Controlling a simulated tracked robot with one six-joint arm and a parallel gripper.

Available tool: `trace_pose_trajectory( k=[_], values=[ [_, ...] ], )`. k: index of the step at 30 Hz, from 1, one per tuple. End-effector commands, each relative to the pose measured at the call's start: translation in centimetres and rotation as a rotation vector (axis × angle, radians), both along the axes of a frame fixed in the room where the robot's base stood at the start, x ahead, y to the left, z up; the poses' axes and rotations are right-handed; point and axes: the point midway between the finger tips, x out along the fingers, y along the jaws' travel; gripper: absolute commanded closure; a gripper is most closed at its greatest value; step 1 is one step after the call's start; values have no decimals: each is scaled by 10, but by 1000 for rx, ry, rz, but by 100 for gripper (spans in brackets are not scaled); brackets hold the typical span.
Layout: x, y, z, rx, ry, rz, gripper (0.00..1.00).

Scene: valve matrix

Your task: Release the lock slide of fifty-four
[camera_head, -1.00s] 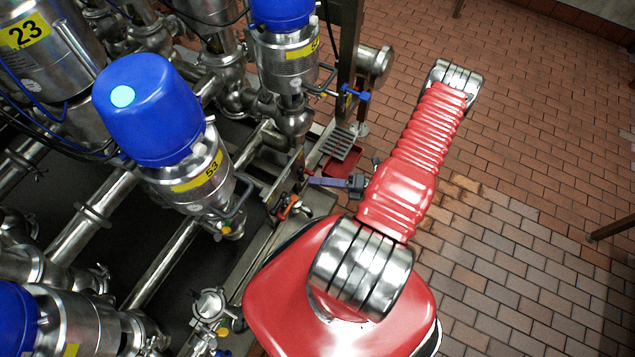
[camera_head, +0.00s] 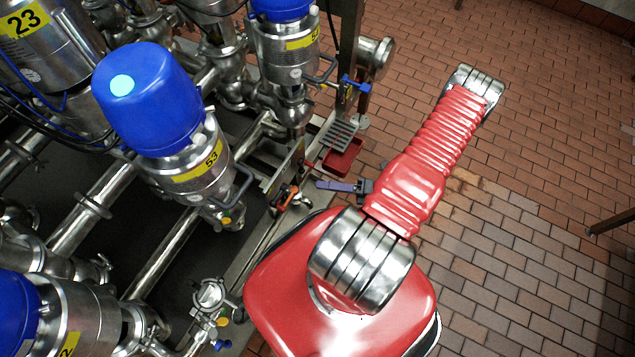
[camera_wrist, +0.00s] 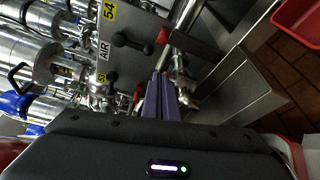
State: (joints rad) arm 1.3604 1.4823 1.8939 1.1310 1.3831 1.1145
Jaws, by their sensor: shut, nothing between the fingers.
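My gripper (camera_head: 319,184) shows small in the head view, with its purple fingers pointing left at the metal frame beside the valves. In the wrist view its two fingers (camera_wrist: 160,76) are shut together and empty, in front of a grey panel (camera_wrist: 150,20). The panel has a yellow 54 label (camera_wrist: 109,10), an AIR label (camera_wrist: 104,50) and a small yellow S1 label (camera_wrist: 101,77). A black handle (camera_wrist: 130,42) sits beside the labels, and a red knob (camera_wrist: 163,36) is right of it. I cannot tell which part is the lock slide. The fingertips overlap the panel's lower edge; contact is unclear.
Valve 53 (camera_head: 203,165) with a blue cap stands left. A metal bracket (camera_wrist: 235,95) stands right of the fingers. Brick floor (camera_head: 540,180) at right is open.

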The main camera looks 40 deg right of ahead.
Motion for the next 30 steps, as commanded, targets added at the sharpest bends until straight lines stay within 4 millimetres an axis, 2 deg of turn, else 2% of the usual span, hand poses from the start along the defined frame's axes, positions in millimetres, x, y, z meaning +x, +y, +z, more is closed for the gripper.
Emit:
trace_pose_trajectory(
  k=[12,30],
  values=[
    [-39,-31,5,-1,-1,0,100],
    [-44,-34,5,0,0,5,100]
  ],
)
